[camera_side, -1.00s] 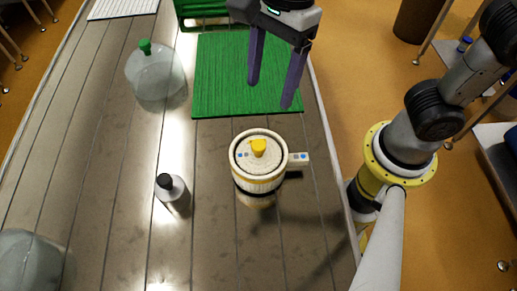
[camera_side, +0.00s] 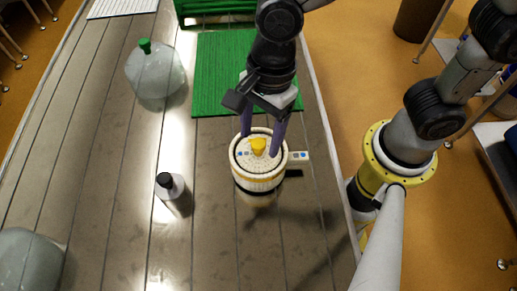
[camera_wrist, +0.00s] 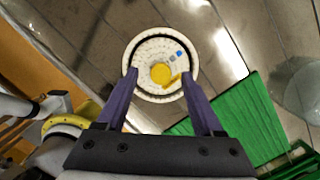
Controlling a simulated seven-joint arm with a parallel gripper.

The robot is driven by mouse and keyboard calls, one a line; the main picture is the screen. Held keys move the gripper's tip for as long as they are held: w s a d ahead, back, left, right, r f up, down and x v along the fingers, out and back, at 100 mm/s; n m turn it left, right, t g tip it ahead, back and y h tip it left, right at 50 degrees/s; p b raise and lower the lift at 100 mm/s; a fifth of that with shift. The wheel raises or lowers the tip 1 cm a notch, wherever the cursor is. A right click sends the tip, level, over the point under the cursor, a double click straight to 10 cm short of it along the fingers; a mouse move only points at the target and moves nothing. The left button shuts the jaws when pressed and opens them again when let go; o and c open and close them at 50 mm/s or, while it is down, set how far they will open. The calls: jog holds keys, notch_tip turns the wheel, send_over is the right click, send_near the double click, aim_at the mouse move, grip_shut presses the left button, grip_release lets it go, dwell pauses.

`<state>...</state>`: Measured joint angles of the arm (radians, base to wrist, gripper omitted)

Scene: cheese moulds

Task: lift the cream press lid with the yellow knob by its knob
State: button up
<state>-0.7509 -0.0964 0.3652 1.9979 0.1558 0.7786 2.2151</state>
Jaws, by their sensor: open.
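The cream press lid (camera_side: 247,158) with its yellow knob (camera_side: 258,146) sits in the top of a round cream mould (camera_side: 258,184) on the table. The lid (camera_wrist: 152,54) and knob (camera_wrist: 161,74) also show in the wrist view. My gripper (camera_side: 261,143) is open, its two purple fingers pointing down over the lid. In the wrist view my gripper (camera_wrist: 167,90) has its fingertips on either side of the knob, slightly nearer than it. I cannot tell whether the fingertips touch the lid. Nothing is held.
A clear jar with a green knob (camera_side: 157,77) is farther back. A green mat (camera_side: 215,75) and green crate (camera_side: 205,9) lie behind.

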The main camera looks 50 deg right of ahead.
jog(key=shift+w+a+f, duration=0.1)
jog(key=shift+a+f, duration=0.1)
jog(key=shift+f, duration=1.15)
grip_shut()
